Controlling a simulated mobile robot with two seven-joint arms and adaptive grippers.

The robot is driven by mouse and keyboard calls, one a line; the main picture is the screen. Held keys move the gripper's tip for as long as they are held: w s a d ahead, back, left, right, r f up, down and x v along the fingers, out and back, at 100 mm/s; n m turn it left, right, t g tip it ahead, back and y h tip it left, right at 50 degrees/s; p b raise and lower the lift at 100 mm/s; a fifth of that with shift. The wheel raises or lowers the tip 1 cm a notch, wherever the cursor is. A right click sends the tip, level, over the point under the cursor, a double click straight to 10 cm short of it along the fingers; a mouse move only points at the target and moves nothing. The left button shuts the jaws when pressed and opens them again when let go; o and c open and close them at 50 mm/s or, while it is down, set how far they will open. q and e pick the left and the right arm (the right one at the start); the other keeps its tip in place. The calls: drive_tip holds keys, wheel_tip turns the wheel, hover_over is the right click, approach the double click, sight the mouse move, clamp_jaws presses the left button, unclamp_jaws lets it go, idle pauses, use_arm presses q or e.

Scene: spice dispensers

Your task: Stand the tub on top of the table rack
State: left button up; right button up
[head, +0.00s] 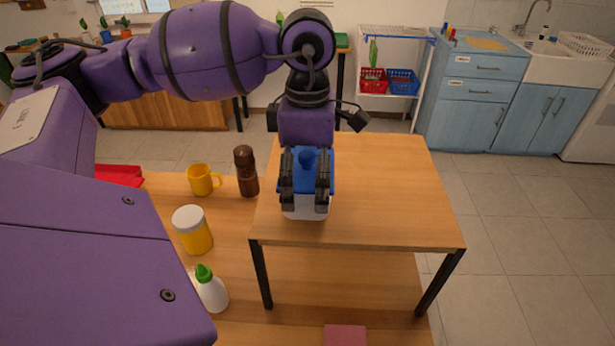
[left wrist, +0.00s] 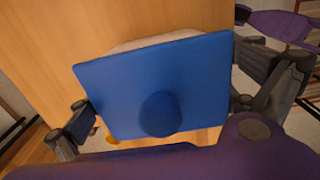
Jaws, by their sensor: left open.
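The tub (head: 306,214) is white with a blue, square, knobbed lid (head: 308,160). It appears upright on the wooden top of the table rack (head: 390,190), near its front left part. My left gripper (head: 305,203) comes down over the tub, with one finger on each side, and is open. In the left wrist view the blue lid (left wrist: 125,85) fills the middle between the spread fingers, with a pale strip of the tub behind it. Parts of the tub are hidden by the fingers. My right gripper is not in view.
Left of the rack, on the lower table, stand a brown grinder (head: 246,172), a yellow mug (head: 202,180), a white-lidded yellow jar (head: 193,231) and a green-capped white bottle (head: 210,290). A pink block (head: 345,335) lies at the front. The rack's right side is clear.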

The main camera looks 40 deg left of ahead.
use_arm(q)
wheel_tip(320, 180, up, 12)
drive_tip(key=shift+r, duration=0.1)
idle(0.6)
